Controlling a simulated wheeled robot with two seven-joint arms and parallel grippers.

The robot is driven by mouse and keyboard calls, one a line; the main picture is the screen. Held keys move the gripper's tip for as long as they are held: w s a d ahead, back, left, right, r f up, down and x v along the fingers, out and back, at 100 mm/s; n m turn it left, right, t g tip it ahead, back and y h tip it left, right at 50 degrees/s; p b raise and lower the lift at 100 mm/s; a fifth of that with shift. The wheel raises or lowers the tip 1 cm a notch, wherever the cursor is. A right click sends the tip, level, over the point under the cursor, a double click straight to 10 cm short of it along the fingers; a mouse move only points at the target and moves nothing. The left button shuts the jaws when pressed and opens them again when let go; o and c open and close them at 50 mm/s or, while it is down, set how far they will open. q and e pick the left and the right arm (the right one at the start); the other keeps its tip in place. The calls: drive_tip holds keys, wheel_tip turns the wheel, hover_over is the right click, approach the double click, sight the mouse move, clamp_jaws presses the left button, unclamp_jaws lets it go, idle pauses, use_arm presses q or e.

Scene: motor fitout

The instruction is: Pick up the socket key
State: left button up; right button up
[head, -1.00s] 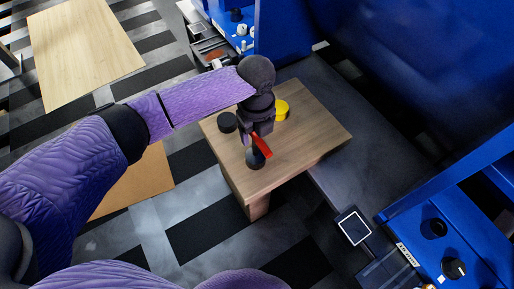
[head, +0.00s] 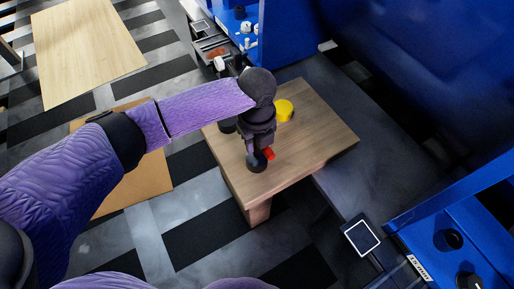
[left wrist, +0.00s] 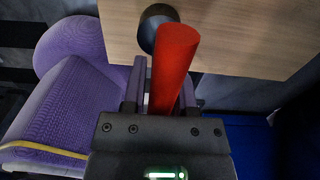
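The socket key shows as a red handle (left wrist: 172,62) in the left wrist view. It runs between the two fingers of my left gripper (left wrist: 162,92), which sit close on either side of it. The fingers look shut on it. In the head view my left gripper (head: 258,150) points down over the small wooden table, and only a short red piece of the socket key (head: 268,154) shows beside it. The rest is hidden by the gripper. My right gripper is not in view.
A black round piece (head: 257,163) is on the wooden table (head: 310,130) just below the gripper. A yellow round piece (head: 284,110) stands behind, and another dark one (head: 227,125) is partly hidden by my arm. Blue machines (head: 465,215) stand to the right.

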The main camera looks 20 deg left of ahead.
use_arm(q)
clamp_jaws()
idle(1.1)
